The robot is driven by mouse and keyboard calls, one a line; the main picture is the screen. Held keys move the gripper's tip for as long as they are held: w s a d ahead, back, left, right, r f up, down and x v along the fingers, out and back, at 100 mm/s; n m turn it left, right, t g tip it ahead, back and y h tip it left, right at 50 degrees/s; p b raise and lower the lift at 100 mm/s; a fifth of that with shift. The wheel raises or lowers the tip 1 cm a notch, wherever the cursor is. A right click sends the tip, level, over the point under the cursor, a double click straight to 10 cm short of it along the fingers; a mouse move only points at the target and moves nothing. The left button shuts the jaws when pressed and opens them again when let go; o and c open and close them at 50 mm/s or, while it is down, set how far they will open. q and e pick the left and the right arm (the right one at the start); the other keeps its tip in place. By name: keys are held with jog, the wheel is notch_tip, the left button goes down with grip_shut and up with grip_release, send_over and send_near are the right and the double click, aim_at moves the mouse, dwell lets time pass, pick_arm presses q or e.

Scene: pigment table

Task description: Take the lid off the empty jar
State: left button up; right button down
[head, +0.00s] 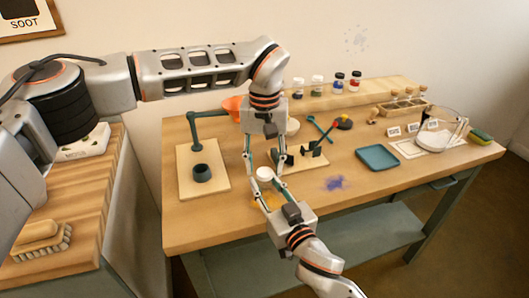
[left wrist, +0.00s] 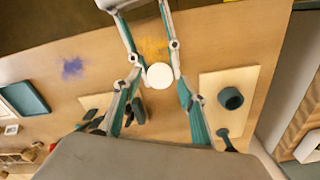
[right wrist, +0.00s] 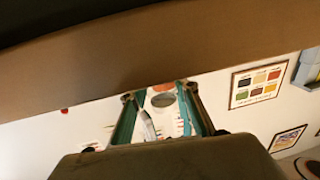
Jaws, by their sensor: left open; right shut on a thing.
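A round white lid (head: 264,173) sits between the fingertips of both grippers, above the front middle of the table; it also shows in the left wrist view (left wrist: 160,76). The jar under it is mostly hidden and looks clear, so its contents are hard to tell. My right gripper (head: 268,190) comes from the front and is shut on the jar just below the lid. My left gripper (head: 265,170) reaches down from behind and is open, with a finger on each side of the lid. Whether those fingers touch the lid cannot be told.
A board (head: 188,188) with a dark cup (head: 202,173) is at left. A blue tray (head: 377,157) lies right of a purple powder patch (head: 335,183). Small jars (head: 317,85) stand on the back shelf. An orange bowl (head: 232,104) is behind my left gripper. Yellow powder (left wrist: 152,46) lies near the grippers.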

pick_arm(q)
jog(key=shift+f, duration=0.45)
jog(key=shift+c, duration=0.3)
